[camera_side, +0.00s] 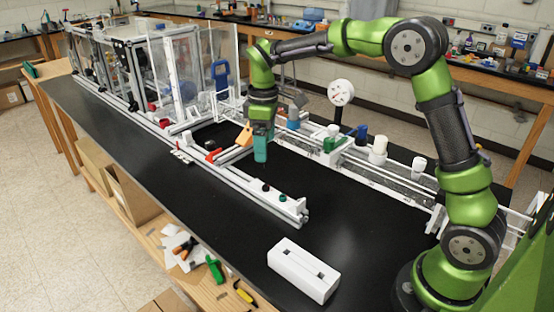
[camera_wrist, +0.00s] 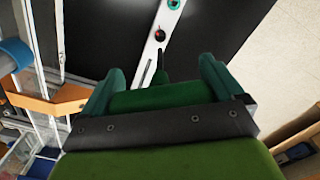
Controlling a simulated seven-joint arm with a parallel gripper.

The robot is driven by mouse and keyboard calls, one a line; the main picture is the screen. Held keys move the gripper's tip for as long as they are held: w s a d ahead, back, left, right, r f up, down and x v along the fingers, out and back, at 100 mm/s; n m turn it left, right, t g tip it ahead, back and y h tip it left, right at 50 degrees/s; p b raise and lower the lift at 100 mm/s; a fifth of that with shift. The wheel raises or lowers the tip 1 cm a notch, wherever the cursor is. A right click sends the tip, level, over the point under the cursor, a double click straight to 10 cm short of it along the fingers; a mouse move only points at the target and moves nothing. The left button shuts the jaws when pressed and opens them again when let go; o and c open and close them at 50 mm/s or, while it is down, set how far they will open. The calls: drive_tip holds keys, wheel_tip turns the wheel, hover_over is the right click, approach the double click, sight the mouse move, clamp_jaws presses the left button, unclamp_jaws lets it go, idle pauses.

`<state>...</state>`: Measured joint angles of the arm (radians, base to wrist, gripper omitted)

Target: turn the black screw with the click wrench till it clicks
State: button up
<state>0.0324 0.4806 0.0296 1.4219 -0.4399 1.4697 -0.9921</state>
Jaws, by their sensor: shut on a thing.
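My gripper (camera_side: 261,152) points down above the extrusion frame in the side view. In the wrist view its two teal fingers (camera_wrist: 163,84) are closed on a green body, which I take for the click wrench (camera_wrist: 155,100). A narrow dark green tip sticks out beyond the fingers. The black screw (camera_wrist: 160,35) shows as a dark round spot with some red on the light rail, beyond that tip and apart from it in the picture. In the side view the black screw (camera_side: 265,187) is on the near rail, right of my gripper. The wrench is hardly distinguishable there.
A green screw (camera_side: 283,197) is on the same rail (camera_side: 235,176), nearer its end. An orange bracket (camera_side: 244,136) stands close beside my gripper. A white slotted block (camera_side: 303,270) lies at the table's front. Black tabletop (camera_side: 345,215) is clear right of the rail.

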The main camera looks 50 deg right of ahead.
sight(266, 164)
drive_tip(key=shift+f, duration=2.85)
drive_tip(key=shift+f, duration=0.65)
drive_tip(key=shift+m, duration=0.7)
drive_tip(key=shift+m, duration=0.8)
drive_tip(key=shift+m, duration=0.7)
drive_tip(key=shift+f, duration=0.1)
